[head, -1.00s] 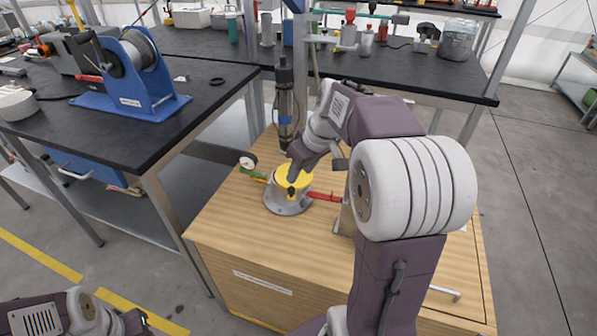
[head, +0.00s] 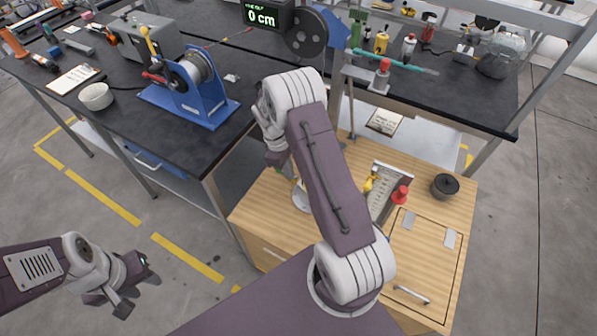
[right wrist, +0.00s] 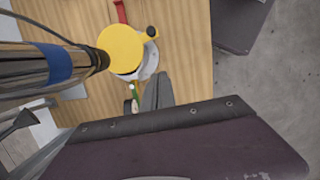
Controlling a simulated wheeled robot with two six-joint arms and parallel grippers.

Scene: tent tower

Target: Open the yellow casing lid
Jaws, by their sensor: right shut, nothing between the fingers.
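The yellow casing lid (right wrist: 119,47) shows in the right wrist view as a flat round disc with a black knob at its right side. It lies over a grey round base (right wrist: 149,66); I cannot tell whether it is fully closed. In the head view my right arm hides the lid, and only part of the grey base (head: 300,196) shows. My right gripper (right wrist: 157,92) is shut and empty, just below the base in the right wrist view and apart from the lid. My left gripper (head: 137,290) is far left, away from the casing; its opening is unclear.
A metal cylinder with a blue band (right wrist: 58,65) stands close to the lid in the right wrist view. A red handle (right wrist: 120,11) lies beyond the lid. The wooden cabinet (head: 250,216) also bears a black pot (head: 445,186) and a red knob (head: 400,194). A blue winch (head: 205,98) stands on the left bench.

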